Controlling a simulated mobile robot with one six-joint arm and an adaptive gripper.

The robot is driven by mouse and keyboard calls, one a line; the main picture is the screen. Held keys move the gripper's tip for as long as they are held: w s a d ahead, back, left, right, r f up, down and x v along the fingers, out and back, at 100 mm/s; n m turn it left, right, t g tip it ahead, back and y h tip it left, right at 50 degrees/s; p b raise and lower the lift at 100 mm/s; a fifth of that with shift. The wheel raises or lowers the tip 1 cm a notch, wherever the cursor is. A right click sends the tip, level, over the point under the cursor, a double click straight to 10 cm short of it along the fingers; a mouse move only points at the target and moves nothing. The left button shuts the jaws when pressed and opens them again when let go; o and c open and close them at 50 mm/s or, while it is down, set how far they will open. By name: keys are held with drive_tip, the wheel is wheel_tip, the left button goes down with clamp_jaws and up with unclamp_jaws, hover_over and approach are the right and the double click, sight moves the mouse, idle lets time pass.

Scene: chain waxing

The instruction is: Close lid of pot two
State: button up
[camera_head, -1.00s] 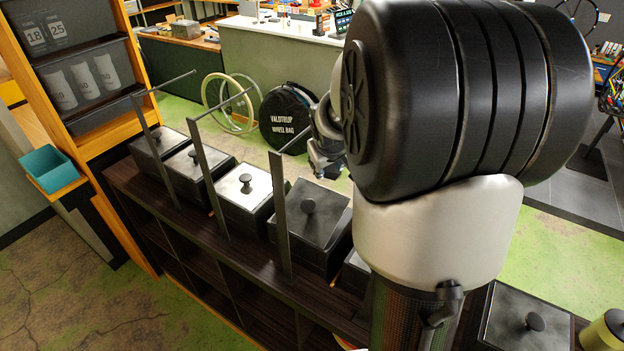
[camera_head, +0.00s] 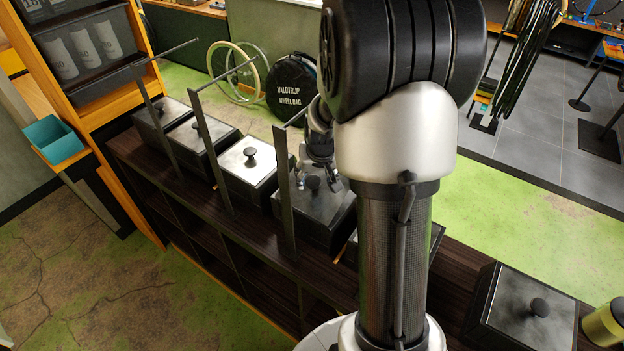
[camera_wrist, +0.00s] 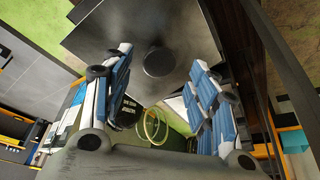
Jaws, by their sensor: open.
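My gripper (camera_head: 318,165) is open above a dark square pot, the fourth from the left in the row. That pot's grey lid (camera_head: 335,208) lies over the pot and has a round black knob (camera_head: 313,183) in its middle. In the wrist view the knob (camera_wrist: 159,62) shows between my two spread blue-and-grey fingers, with a gap on each side. The pots carry no readable numbers, so I cannot tell which is pot two. The third pot's shiny lid (camera_head: 236,163) lies flat on its pot.
The pots stand on a dark wooden shelf unit (camera_head: 265,250). Thin upright posts (camera_head: 287,205) with rods reaching back stand along its front edge, one close to my gripper. Another lidded pot (camera_head: 525,310) and a yellow-green canister (camera_head: 605,325) are at right.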

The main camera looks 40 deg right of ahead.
sight(314, 182)
drive_tip(key=shift+x, duration=2)
drive_tip(key=shift+c, duration=0.4)
clamp_jaws()
